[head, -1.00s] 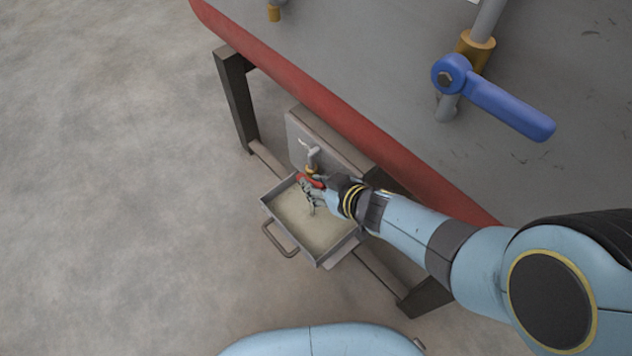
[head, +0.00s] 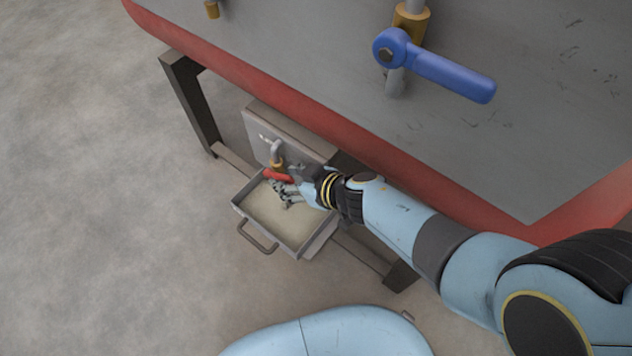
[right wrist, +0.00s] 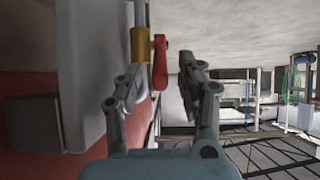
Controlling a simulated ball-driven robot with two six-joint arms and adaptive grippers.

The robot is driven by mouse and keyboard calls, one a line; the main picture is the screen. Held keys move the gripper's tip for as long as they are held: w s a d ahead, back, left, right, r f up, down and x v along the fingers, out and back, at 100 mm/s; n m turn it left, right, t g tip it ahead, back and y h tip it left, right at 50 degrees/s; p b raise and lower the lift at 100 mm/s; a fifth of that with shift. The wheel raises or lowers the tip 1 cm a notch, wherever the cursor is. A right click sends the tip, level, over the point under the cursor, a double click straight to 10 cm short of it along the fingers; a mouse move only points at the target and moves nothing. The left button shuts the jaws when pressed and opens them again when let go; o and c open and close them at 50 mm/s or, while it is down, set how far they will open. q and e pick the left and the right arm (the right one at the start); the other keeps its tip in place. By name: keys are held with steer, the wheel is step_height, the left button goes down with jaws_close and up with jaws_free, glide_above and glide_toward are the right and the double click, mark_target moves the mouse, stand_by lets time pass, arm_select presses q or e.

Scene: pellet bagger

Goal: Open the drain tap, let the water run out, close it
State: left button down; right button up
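The drain tap has a grey spout, a brass body (head: 277,166) and a red lever (head: 279,176). It sits low beneath the red-edged table, above a shallow tray (head: 240,209). My right gripper (head: 284,191) is at the tap, just below and beside the lever. In the right wrist view the brass body (right wrist: 139,46) and red lever (right wrist: 160,62) show near the left finger. My right gripper (right wrist: 165,85) is open there, with a wide gap between its fingers. I cannot tell whether a finger touches the lever. I see no clear water stream. My left gripper is not in view.
A large blue lever (head: 440,72) on a brass valve stands out above the grey table top (head: 330,80). The table's red edge (head: 240,87) and dark legs (head: 190,105) flank the tap. Open floor (head: 80,200) lies at the left.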

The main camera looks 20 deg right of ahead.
steer(key=v, duration=0.9)
steer(key=shift+s+d, duration=0.2)
steer(key=shift+r, duration=0.15)
